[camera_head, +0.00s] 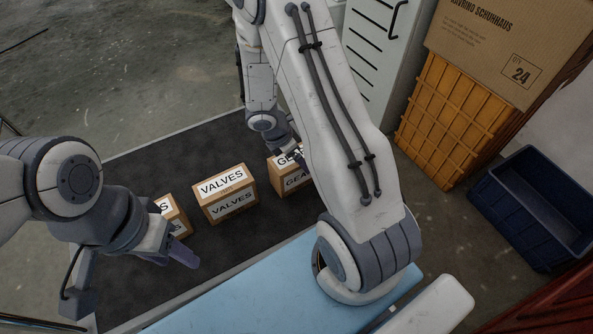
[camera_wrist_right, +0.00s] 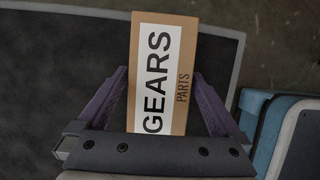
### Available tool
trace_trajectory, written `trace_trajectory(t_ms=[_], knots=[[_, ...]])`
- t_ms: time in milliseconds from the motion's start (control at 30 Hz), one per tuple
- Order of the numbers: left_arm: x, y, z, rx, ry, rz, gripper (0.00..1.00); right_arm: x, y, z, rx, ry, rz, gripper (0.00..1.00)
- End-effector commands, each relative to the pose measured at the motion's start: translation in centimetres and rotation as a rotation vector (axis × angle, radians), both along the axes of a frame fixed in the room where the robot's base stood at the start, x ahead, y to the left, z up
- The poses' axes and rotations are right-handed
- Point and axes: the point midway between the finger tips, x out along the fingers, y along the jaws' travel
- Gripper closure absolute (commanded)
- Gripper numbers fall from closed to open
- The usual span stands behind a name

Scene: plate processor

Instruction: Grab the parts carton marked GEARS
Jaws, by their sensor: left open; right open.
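The GEARS carton (camera_head: 297,178) is a small brown box with white labels, standing on the dark mat. In the head view my right arm hides part of it. In the right wrist view the GEARS carton (camera_wrist_right: 160,75) lies between the two purple fingers of my right gripper (camera_wrist_right: 163,98), which is open with a gap at each side. My left gripper (camera_head: 178,252) is open and empty at the lower left, close to the leftmost carton.
A VALVES carton (camera_head: 225,193) stands left of the GEARS carton. Another carton (camera_head: 175,214) is partly hidden by my left gripper. The dark mat (camera_head: 130,180) is clear behind them. A blue bin (camera_head: 525,205) and an orange crate (camera_head: 440,125) stand at the right.

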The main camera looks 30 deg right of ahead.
Motion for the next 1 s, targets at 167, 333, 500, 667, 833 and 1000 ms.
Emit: trace_trajectory(t_ms=[167,333,500,667,833,1000], knots=[[0.01,-0.01,0.11,0.0,0.0,0.0,0.5,0.02,0.02,0.11,0.0,0.0,0.0,0.0],[0.01,-0.01,-0.06,0.0,0.0,0.0,0.5,0.01,0.04,-0.07,0.0,0.0,0.001,0.0],[0.0,-0.01,-0.32,0.0,0.0,0.0,0.5,0.01,0.03,-0.34,0.0,0.0,0.001,0.0],[0.01,0.0,-0.39,0.0,0.0,0.0,0.5,0.01,0.03,-0.41,0.0,0.0,0.001,0.0],[0.01,0.0,-0.37,0.0,0.0,0.0,0.5,0.01,0.04,-0.4,0.0,0.0,0.001,0.0],[0.01,0.0,-0.37,0.0,0.0,0.0,0.5,0.01,0.03,-0.39,0.0,0.0,0.001,0.54]])
